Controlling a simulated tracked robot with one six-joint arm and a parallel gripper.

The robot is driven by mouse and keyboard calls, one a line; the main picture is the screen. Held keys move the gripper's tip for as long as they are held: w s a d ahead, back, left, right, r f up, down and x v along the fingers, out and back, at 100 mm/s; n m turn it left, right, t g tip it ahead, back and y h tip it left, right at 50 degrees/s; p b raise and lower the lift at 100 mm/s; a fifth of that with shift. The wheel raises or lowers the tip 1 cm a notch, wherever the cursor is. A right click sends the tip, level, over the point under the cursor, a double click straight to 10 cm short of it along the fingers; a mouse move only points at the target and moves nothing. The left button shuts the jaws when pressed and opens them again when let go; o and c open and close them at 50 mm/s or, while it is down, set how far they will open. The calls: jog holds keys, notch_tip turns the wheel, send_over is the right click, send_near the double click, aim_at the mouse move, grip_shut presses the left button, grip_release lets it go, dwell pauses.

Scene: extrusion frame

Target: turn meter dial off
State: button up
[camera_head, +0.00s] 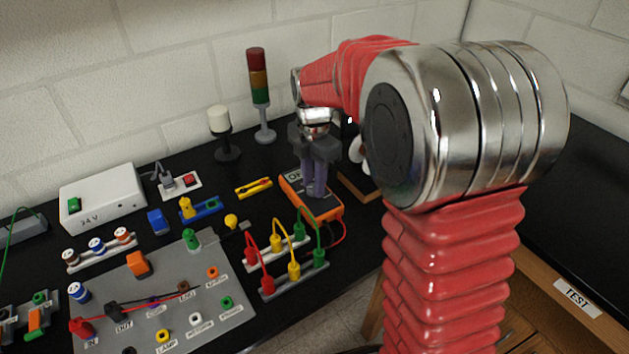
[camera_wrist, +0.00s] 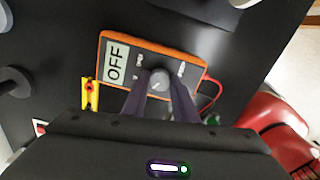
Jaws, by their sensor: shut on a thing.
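The orange-rimmed meter (camera_head: 311,199) lies on the black table, below my gripper (camera_head: 315,192) in the head view. In the wrist view the meter (camera_wrist: 188,58) shows its grey face and a display (camera_wrist: 116,62) that reads OFF. The round grey dial (camera_wrist: 159,78) sits between my gripper's two purple fingers (camera_wrist: 159,88). The fingers are shut on the dial. In the head view the fingers and arm hide the dial and part of the meter face.
A yellow clip-like part (camera_head: 254,188) lies left of the meter. Red, yellow and green cables (camera_head: 277,244) arch over strips in front of it. A stack light (camera_head: 259,92) and a white-topped lamp (camera_head: 220,129) stand behind. A grey panel (camera_head: 215,312) lies front left.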

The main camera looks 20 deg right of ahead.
dwell(0.4)
jog(key=o, duration=1.1)
jog(key=shift+r, duration=0.1)
notch_tip(320, 180, up, 14)
jog(key=shift+f, duration=0.25)
